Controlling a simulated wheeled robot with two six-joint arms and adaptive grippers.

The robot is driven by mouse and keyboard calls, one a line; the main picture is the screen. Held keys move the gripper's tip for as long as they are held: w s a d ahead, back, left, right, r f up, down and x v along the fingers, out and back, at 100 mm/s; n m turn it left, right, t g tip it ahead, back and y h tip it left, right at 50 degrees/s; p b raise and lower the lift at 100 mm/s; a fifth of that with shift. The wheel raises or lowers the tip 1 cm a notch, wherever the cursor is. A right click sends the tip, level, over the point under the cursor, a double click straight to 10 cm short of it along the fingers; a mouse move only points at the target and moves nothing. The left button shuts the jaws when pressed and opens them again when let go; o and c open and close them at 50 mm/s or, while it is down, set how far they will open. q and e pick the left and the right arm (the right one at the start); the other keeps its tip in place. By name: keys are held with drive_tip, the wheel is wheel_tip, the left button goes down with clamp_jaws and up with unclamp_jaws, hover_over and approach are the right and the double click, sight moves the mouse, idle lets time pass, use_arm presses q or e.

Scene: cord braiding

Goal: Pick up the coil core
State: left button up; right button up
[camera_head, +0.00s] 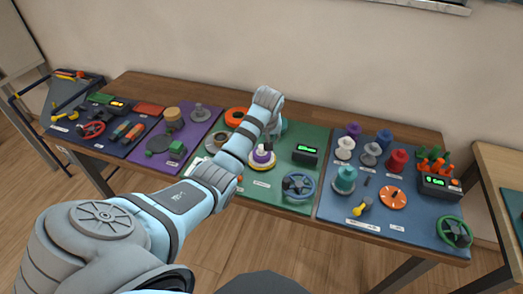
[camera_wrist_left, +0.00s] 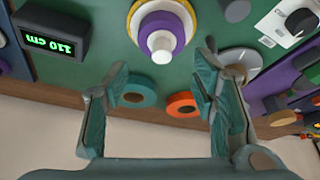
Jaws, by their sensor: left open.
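I cannot tell for sure which object is the coil core. An orange ring (camera_head: 237,114) lies at the back of the green mat; it also shows in the left wrist view (camera_wrist_left: 182,104). A teal ring (camera_wrist_left: 139,94) lies beside it. A purple and white round piece on a yellow-rimmed base (camera_head: 262,157) stands on the same mat and shows in the left wrist view (camera_wrist_left: 162,28). My left gripper (camera_head: 277,129) is over the back of the mat; in the left wrist view its open fingers (camera_wrist_left: 165,68) are empty, with the rings beyond them. My right gripper is out of view.
The green mat (camera_head: 270,192) also holds a display box (camera_head: 306,155) and a blue handwheel (camera_head: 298,186). A blue mat (camera_head: 335,209) with spools is at right; purple (camera_head: 196,137) and dark mats are at left. The wall rises behind the table.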

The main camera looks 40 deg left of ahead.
sight(262, 147)
use_arm(q)
drive_tip(key=b+x, duration=0.2)
drive_tip(key=x, duration=0.6)
drive_tip(key=shift+s+a+f, duration=0.15)
drive_tip(key=shift+f, duration=0.1)
drive_tip(key=shift+r, duration=0.1)
drive_tip(key=c, duration=1)
